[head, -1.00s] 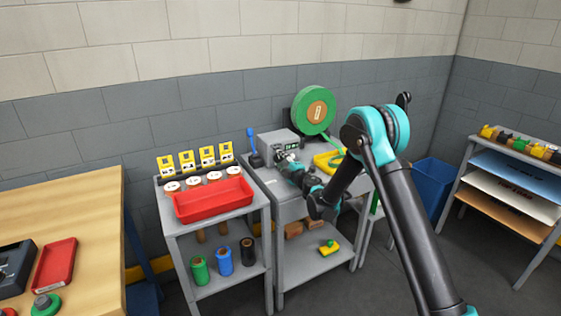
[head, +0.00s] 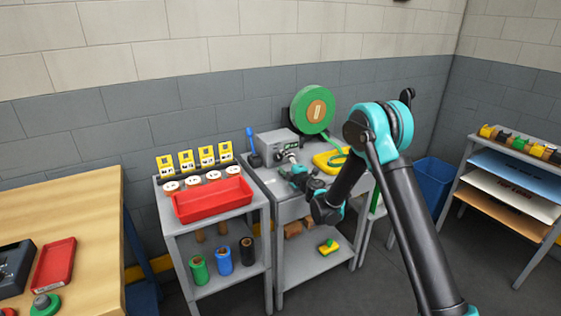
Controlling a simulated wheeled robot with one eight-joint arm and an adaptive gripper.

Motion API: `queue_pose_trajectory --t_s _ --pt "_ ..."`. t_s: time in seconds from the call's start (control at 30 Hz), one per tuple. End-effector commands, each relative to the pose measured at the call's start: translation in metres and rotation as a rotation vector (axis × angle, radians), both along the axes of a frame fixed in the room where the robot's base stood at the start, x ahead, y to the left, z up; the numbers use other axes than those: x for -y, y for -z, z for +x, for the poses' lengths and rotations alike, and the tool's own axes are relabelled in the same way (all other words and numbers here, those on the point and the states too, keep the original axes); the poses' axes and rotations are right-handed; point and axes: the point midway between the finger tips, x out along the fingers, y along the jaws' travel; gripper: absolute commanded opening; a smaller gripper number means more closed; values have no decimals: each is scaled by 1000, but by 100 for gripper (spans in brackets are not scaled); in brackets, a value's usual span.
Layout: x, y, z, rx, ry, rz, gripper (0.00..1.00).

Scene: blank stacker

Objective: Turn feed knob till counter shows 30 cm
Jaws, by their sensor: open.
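The grey feeder box (head: 277,143) stands on the grey table in the middle of the head view. A small dark counter display shows on its front face, but its digits are too small to read. A round grey feed knob (head: 279,156) seems to show on the front, just at the tip of my gripper (head: 288,158). My gripper is open and points at the box front; I cannot tell whether it touches the knob.
A red tray (head: 213,217) and several white discs lie on the left cart. A blue-handled tool (head: 251,146) stands left of the box. A wooden table (head: 60,215) is at left, a blue bin (head: 433,186) and a rack of sheets (head: 520,180) at right.

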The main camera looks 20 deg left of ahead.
Motion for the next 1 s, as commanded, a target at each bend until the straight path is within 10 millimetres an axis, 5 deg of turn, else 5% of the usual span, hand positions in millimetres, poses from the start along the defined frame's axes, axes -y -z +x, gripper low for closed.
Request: queue_pose_trajectory --t_s 0.43,1.0 --pt "64 0 -54 0 1 0 61" --pt "73 0 -62 0 1 0 61"
